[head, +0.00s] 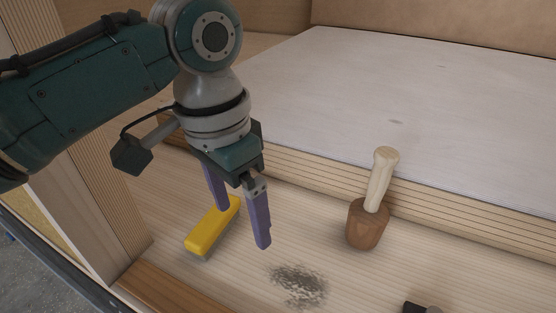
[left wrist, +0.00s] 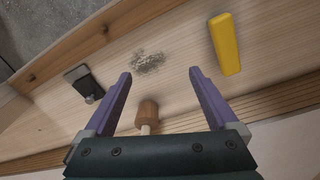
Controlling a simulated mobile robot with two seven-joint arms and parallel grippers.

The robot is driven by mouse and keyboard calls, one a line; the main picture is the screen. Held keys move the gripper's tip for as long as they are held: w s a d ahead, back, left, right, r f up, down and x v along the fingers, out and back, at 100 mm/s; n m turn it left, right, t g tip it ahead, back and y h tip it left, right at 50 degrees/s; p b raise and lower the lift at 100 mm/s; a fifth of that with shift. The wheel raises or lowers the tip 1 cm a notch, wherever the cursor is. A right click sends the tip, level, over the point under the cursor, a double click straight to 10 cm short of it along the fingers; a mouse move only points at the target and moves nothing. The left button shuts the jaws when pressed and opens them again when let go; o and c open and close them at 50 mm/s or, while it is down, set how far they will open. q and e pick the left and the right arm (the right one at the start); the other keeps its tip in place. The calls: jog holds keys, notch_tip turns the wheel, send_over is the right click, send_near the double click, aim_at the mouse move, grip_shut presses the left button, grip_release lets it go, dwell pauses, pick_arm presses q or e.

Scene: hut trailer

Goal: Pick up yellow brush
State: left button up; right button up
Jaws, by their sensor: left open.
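The yellow brush (head: 212,226) lies on the wooden floor at the lower left of the head view, with darker bristles along its lower side. It also shows in the left wrist view (left wrist: 225,44) at the upper right, beside the right-hand finger and outside the jaws. My left gripper (head: 243,228) points down with its two purple fingers spread and nothing between them. One finger covers part of the brush's far end in the head view. In the left wrist view the open fingers (left wrist: 160,75) are apart from the brush. My right gripper is not in view.
A wooden mallet (head: 367,223) stands to the right, handle up near the raised white platform's (head: 420,95) edge. A dark patch of scraps (head: 298,285) lies on the floor. A black-headed tool (left wrist: 84,82) lies nearby. A wooden post (head: 100,215) stands left of the brush.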

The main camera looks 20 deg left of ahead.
pick_arm(q)
jog(key=w+a+f+n+y+b, duration=0.1)
jog(key=w+a+f+n+b, duration=0.1)
jog(key=w+a+f+b, duration=0.7)
jog(key=r+n+b, duration=0.1)
jog(key=n+b, duration=0.1)
jog(key=b, duration=0.9)
send_over(213, 217)
jog(key=d, duration=0.1)
jog(key=shift+s+r+g, duration=0.1)
jog(key=shift+s+g, duration=0.05)
jog(key=shift+g, duration=0.25)
jog(key=shift+a+r+n+b, duration=0.15)
jog(key=shift+a+n+b, duration=0.15)
jog(key=shift+a, duration=0.05)
notch_tip(213, 217, down, 4)
notch_tip(213, 217, down, 6)
jog(key=shift+a+r+b, duration=0.1)
jog(key=shift+r+b, duration=0.15)
jog(key=shift+b, duration=0.4)
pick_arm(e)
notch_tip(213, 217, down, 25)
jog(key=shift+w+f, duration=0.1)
pick_arm(q)
jog(key=shift+r, duration=0.1)
grip_shut()
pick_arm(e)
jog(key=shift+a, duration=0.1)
